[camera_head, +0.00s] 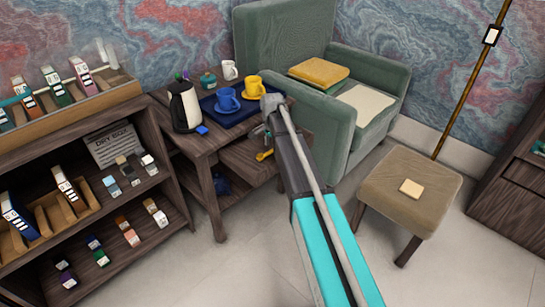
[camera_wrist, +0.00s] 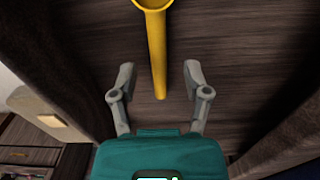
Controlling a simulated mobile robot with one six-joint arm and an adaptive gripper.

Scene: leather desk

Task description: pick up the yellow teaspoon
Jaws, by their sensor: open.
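The yellow teaspoon (camera_wrist: 158,45) lies on a dark wooden surface in the wrist view, its bowl at the top edge and partly cut off, its handle pointing down towards me. My gripper (camera_wrist: 160,75) is open, with one grey finger on each side of the handle and a gap on both sides.
A blue tray (camera_head: 230,118) with a blue cup (camera_head: 227,100) and a yellow cup (camera_head: 254,87) stands on the tabletop above the shelf. A kettle (camera_head: 184,106) is at its left. A green armchair (camera_head: 345,117) stands close at the right, with a stool (camera_head: 425,205) beyond.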

